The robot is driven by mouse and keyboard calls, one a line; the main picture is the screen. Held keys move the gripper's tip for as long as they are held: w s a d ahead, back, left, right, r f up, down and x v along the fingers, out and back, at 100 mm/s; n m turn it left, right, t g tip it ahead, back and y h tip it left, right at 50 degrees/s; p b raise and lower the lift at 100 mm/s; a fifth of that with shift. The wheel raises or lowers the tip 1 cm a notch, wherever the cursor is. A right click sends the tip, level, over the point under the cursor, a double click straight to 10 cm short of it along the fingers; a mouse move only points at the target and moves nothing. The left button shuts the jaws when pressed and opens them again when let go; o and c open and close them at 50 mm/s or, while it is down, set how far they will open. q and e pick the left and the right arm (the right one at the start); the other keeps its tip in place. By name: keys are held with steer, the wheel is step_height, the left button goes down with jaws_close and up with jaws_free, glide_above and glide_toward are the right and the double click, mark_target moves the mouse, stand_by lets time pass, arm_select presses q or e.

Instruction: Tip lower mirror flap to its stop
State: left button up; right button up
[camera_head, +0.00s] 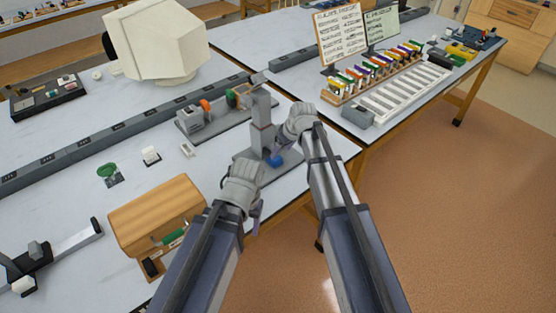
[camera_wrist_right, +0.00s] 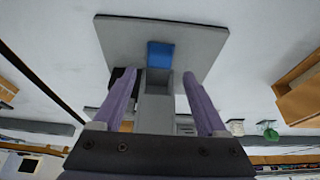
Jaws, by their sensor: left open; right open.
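A grey upright post (camera_head: 262,118) stands on a flat grey base plate (camera_head: 243,156) near the table's front edge. A small blue piece (camera_head: 275,160) sits low at the foot of the post; I cannot tell for sure that it is the lower mirror flap. My right gripper (camera_head: 279,150) is beside the post's lower part. In the right wrist view its two purple fingers (camera_wrist_right: 160,100) are apart, with the grey post (camera_wrist_right: 154,112) between them in the picture and the blue piece (camera_wrist_right: 160,55) beyond. My left gripper (camera_head: 257,210) is open and empty, in front of the base plate.
A wooden box (camera_head: 157,210) stands left of my left arm. A grey bench device with an orange part (camera_head: 205,105) is behind the post. A long grey socket rail (camera_head: 110,133) crosses the table. The front table edge runs below my arms.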

mark_target(277, 158)
steer(key=b+x, duration=0.5)
steer(key=x, duration=0.1)
steer(key=shift+f, duration=0.1)
jaws_close()
stand_by(0.5)
